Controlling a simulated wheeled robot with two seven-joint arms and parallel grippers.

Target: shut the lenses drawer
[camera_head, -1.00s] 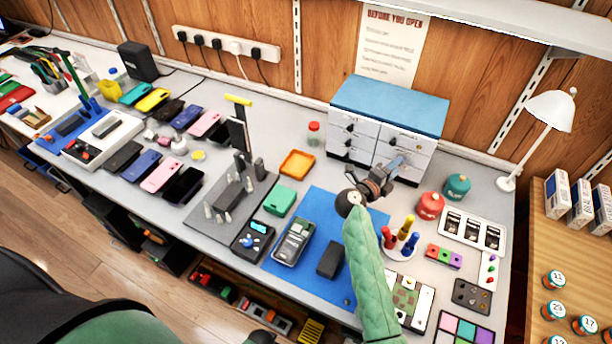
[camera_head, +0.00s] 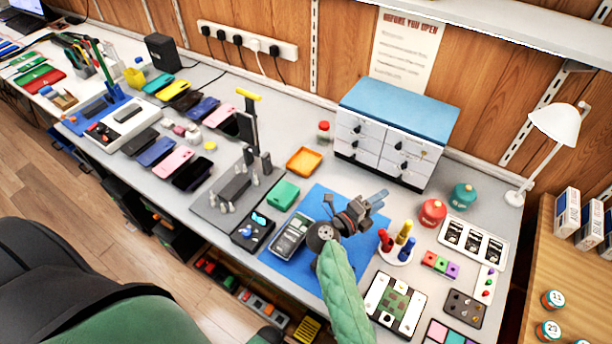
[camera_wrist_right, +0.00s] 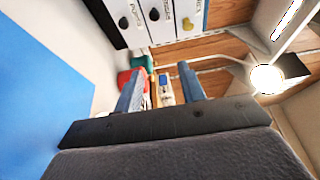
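The drawer cabinet (camera_head: 398,112) is white with a blue top and stands against the back wall. The fronts look about flush in the head view, with no drawer clearly standing out. Part of the cabinet (camera_wrist_right: 160,32) shows at the top of the right wrist view. My right gripper (camera_head: 380,198) is in front of the cabinet, apart from it, above the blue mat. Its two fingers (camera_wrist_right: 160,88) are spread with nothing between them. My left gripper is not seen.
A red jar (camera_head: 432,212) and a teal jar (camera_head: 464,196) stand right of the cabinet. A screwdriver stand (camera_head: 396,252) is beside my right gripper. A phone (camera_head: 291,236) lies on the blue mat (camera_head: 325,200). An orange tray (camera_head: 305,161) is left of the cabinet.

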